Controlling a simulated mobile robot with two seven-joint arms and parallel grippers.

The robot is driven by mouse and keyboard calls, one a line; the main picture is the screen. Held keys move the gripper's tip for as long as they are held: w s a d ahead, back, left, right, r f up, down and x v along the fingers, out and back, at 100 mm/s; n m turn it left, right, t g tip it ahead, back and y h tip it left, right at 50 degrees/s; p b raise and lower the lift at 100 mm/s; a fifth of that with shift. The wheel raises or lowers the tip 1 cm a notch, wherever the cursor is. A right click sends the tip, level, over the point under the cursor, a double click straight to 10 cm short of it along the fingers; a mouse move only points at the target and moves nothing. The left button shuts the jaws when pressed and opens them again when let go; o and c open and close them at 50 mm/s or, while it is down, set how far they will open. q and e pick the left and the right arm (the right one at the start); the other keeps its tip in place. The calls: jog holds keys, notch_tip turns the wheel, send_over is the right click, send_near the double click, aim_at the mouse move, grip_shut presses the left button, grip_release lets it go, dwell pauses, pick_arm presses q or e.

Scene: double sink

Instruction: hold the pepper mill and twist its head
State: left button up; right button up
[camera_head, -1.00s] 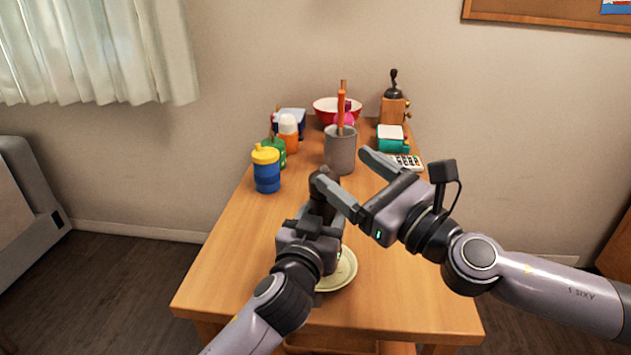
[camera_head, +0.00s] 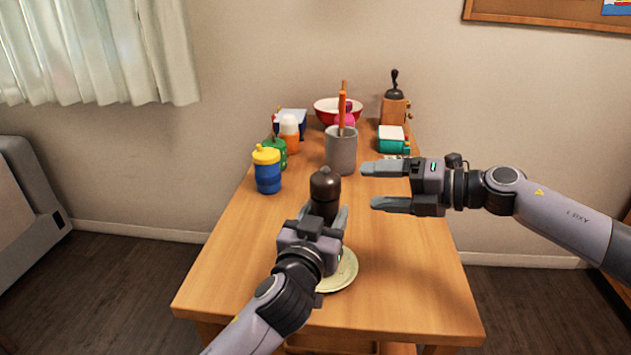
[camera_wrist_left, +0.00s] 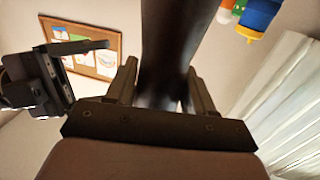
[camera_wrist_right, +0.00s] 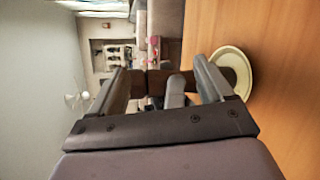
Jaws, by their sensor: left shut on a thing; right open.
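The dark brown pepper mill (camera_head: 325,189) stands upright over the front half of the table, its rounded head with a small knob uncovered. My left gripper (camera_head: 324,213) is shut on the mill's body from the front and hides its lower part. The left wrist view shows the dark mill (camera_wrist_left: 172,45) between the two fingers. My right gripper (camera_head: 374,186) is open and empty, right of the mill's head at about its height, its fingers pointing left at it. In the right wrist view the mill (camera_wrist_right: 156,82) lies beyond the open fingers.
A pale plate (camera_head: 346,273) lies beneath my left gripper. A grey utensil cup (camera_head: 341,152) stands behind the mill. A blue cup with a yellow lid (camera_head: 267,172) is at left. A red bowl (camera_head: 327,107) and wooden grinder (camera_head: 394,109) are at the back. The table's right front is clear.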

aim_at(315, 183)
notch_tip(315, 183, up, 4)
jog(key=d+m+g+y, duration=0.3)
jog(key=m+g+y, duration=0.15)
jog(key=m, duration=0.95)
jog(key=s+a+g, duration=0.1)
jog(key=a, duration=0.3)
jog(key=s+a+f+m+g, duration=0.1)
jog(key=a, duration=0.4)
jog(key=s+a+g+h, duration=0.1)
jog(key=a, duration=0.4)
jog(key=shift+s+a+f+m, duration=0.2)
jog(key=shift+f+m, duration=0.1)
jog(key=shift+m, duration=0.1)
jog(key=c, duration=1)
